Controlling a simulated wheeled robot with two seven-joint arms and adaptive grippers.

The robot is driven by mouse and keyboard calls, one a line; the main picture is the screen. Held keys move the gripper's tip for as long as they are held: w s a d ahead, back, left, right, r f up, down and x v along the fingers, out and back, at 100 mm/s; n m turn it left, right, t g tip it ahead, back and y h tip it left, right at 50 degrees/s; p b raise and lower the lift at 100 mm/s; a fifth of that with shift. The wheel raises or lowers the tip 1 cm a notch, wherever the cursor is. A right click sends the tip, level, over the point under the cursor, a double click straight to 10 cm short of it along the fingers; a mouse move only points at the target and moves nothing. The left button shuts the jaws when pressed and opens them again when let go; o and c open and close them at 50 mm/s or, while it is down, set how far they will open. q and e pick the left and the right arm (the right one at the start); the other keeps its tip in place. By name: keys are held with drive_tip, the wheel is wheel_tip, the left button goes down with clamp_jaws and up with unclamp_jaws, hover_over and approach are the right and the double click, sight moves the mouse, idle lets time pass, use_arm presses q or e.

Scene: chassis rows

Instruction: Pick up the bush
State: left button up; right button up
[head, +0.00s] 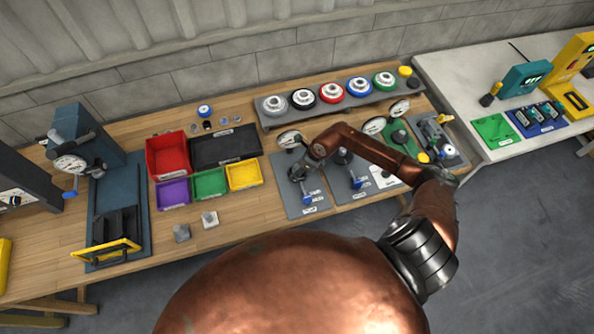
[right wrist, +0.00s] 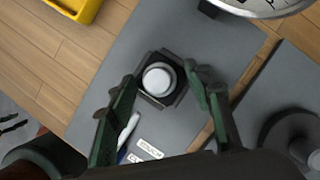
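A round pale grey piece, which looks like the bush (right wrist: 158,79), sits in a dark square holder (right wrist: 172,97) on a grey plate (right wrist: 118,62) in the right wrist view. My right gripper (right wrist: 160,85) is open, with one green finger on each side of the holder; I cannot tell whether either finger touches. In the head view my right gripper (head: 300,168) is over the left grey gauge plate (head: 291,208), and it hides the bush there. My left gripper is not in view.
Dial gauges (head: 289,139) stand close behind the gripper. A second gauge plate (head: 345,192) lies to the right. Yellow (head: 244,175), green, purple and red bins stand to the left. Two small blocks (head: 209,219) lie near the front edge. A rack (head: 330,104) of coloured round stands is behind.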

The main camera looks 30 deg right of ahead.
clamp_jaws()
idle(0.3)
wheel_tip(320, 180, up, 10)
drive_tip(key=shift+b, duration=0.65)
drive_tip(key=shift+r, duration=0.2)
drive_tip(key=shift+r+p, duration=1.4)
drive_tip(key=shift+r, duration=1.55)
